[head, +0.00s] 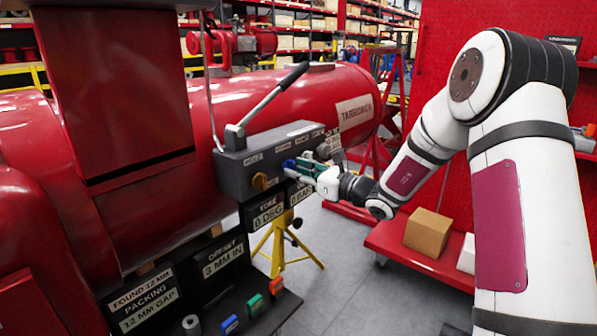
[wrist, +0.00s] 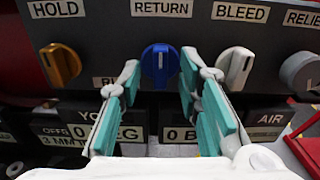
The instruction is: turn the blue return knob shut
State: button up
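The blue return knob (wrist: 160,64) sits on the grey control block (head: 236,180) under the label RETURN (wrist: 161,8). Its white pointer line looks upright in the wrist view. The knob also shows in the head view (head: 289,164), just left of my fingers. My gripper (wrist: 156,82) is open, with its teal-padded fingers apart. In the wrist view the fingertips lie to either side of the knob's lower part. I cannot tell whether they touch it.
A yellow hold knob (wrist: 60,65) is left of the return knob. A white bleed knob (wrist: 236,67) is close to my right finger, with a grey relief knob (wrist: 300,72) beyond. A black lever (head: 264,106) rises from the block. Label plates (head: 268,212) hang below.

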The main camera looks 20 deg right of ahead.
jog(key=v, duration=1.1)
jog(key=shift+s+d, duration=0.2)
jog(key=shift+s, duration=0.1)
